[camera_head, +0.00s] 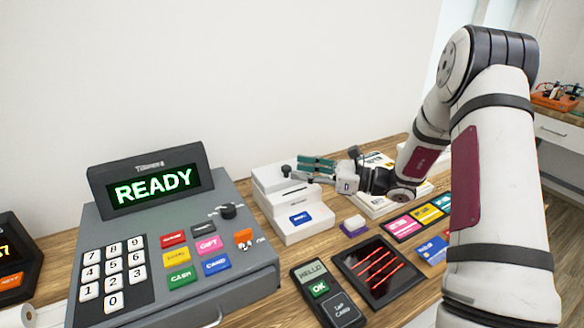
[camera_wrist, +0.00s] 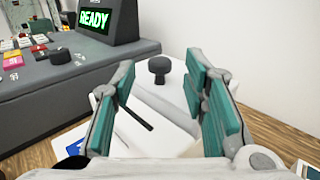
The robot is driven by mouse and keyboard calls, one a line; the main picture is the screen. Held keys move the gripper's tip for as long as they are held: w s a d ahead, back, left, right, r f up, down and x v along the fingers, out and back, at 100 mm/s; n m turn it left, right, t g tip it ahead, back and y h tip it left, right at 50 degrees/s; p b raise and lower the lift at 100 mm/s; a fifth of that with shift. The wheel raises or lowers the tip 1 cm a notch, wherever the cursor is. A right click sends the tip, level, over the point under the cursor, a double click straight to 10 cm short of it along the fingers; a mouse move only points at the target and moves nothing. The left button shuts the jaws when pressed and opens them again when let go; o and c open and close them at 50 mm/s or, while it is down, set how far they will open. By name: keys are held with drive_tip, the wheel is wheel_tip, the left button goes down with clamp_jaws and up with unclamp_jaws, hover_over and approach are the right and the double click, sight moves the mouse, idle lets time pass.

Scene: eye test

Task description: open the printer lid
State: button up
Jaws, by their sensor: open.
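The white printer (camera_head: 310,226) stands on the wooden counter right of the cash register. Its front has a blue label and its top has a dark slot (camera_wrist: 135,117). A black knob (camera_head: 286,169) stands on the top; it also shows in the wrist view (camera_wrist: 158,70). The lid looks down, though its edges are partly hidden by my gripper. My gripper (camera_head: 306,164) reaches in from the right over the printer, with teal finger pads. In the wrist view the open fingers (camera_wrist: 160,84) frame the knob with clear gaps; nothing is between the pads.
The grey cash register (camera_head: 92,225) with a READY display stands close to the printer's left. A card terminal (camera_head: 327,294), a dark scanner plate (camera_head: 378,271), a purple-and-white block (camera_head: 354,225) and coloured cards (camera_head: 428,214) lie in front and right. A white wall is behind.

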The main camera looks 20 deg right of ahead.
drive_tip(key=shift+x, duration=1.8)
clamp_jaws()
